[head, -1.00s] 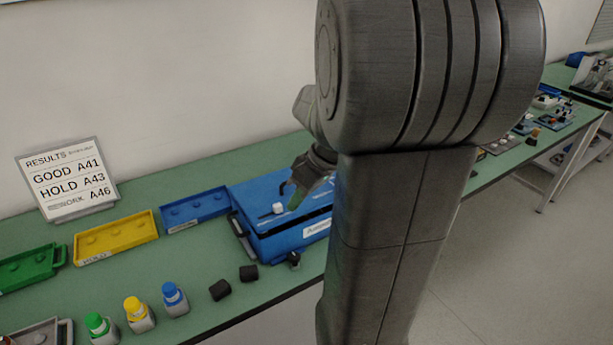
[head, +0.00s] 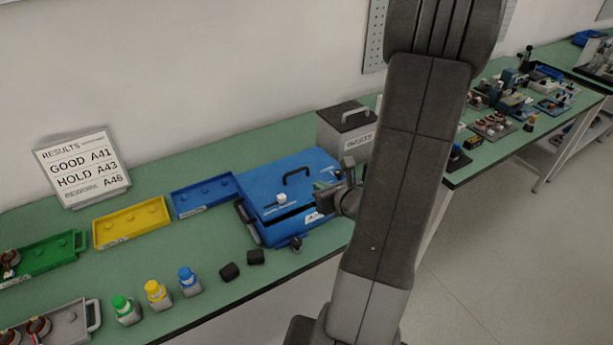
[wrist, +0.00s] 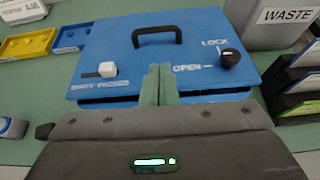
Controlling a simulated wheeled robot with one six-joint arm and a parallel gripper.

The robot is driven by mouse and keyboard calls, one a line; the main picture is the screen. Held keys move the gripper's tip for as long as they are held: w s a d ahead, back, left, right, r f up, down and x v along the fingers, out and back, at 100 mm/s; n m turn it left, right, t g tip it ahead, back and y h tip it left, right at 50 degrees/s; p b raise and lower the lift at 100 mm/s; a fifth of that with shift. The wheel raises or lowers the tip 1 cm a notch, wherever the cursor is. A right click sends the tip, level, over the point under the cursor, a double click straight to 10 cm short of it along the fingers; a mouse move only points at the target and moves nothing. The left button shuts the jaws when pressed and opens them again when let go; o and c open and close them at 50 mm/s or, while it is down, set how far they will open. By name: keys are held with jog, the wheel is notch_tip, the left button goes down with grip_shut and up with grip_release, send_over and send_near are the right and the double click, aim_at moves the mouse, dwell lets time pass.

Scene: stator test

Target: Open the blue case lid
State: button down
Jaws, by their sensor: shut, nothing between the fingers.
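The blue case (head: 300,228) sits on the green bench. Its lid (head: 262,183) has a black handle (wrist: 157,36), a white slider (wrist: 107,69) and a black knob (wrist: 231,58) beside the words LOCK and OPEN. A dark gap shows under the lid's front edge in both current views, so the lid looks slightly raised there. My gripper (wrist: 159,72) is shut and empty, its green fingers together at the lid's front edge between slider and knob. In the head view my gripper (head: 324,188) is at the case's right front. I cannot tell whether the fingers touch the lid.
A grey waste bin (head: 345,130) stands behind the case at right. Blue (head: 203,195), yellow (head: 131,222) and green (head: 42,254) trays lie to the left. Small bottles (head: 156,293) and black blocks (head: 230,272) stand near the bench's front edge.

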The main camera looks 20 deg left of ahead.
aim_at(304, 185)
jog(key=p+x, duration=0.1)
jog(key=x, duration=0.9)
